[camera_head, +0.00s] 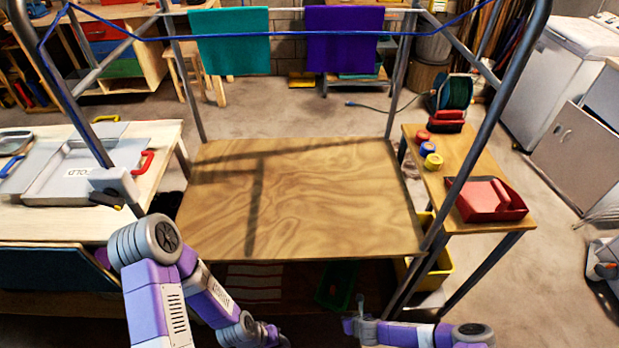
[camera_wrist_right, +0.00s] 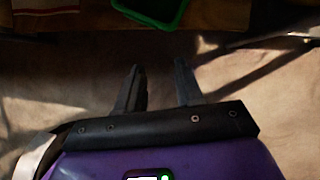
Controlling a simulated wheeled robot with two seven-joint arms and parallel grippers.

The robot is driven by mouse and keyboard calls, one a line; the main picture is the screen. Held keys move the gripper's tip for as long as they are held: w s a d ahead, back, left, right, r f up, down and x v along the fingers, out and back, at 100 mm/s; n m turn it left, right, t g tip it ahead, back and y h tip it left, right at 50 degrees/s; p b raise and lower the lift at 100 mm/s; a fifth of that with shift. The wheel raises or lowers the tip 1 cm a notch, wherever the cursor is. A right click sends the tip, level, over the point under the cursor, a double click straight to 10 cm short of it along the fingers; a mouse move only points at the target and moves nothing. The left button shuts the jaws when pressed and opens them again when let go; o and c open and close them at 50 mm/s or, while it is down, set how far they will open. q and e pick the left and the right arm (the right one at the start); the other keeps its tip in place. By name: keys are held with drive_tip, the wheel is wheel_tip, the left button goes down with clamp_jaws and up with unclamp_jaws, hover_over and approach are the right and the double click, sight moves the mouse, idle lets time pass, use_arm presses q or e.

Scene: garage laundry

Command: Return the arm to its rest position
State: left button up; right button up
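My right gripper shows in the right wrist view (camera_wrist_right: 158,84) with its two dark fingers apart and nothing between them. In that view it is over bare floor. In the head view my right arm reaches in from the lower right, low in front of the plywood table (camera_head: 330,190); its far end is small and dark there. My left arm comes in at the lower left and bends down towards the bottom edge. Its fingers cannot be made out. The plywood top is bare.
A metal frame with a blue line stands around the table. A worktop (camera_head: 60,226) on the left bears a grey tray (camera_head: 50,190). A side table (camera_head: 450,160) on the right bears a red bin (camera_head: 492,212) and several small coloured lids. A yellow bin (camera_head: 440,268) stands below.

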drive_tip(key=s+a+r+n+g+y, duration=0.1)
drive_tip(key=s+a+r+n, duration=0.15)
drive_tip(key=r+n, duration=0.35)
drive_tip(key=s+a+r+n+y, duration=0.1)
drive_tip(key=a+r+n, duration=0.25)
drive_tip(key=n, duration=0.45)
drive_tip(key=s+r+n+g+p, duration=0.2)
drive_tip(key=s+r+n+g, duration=0.1)
drive_tip(key=s+r+n, duration=0.8)
wheel_tip(320, 180, up, 3)
drive_tip(key=n, duration=0.5)
drive_tip(key=shift+d+f+n+g, duration=0.2)
drive_tip(key=shift+d+n+g, duration=0.1)
drive_tip(key=shift+d+g, duration=0.1)
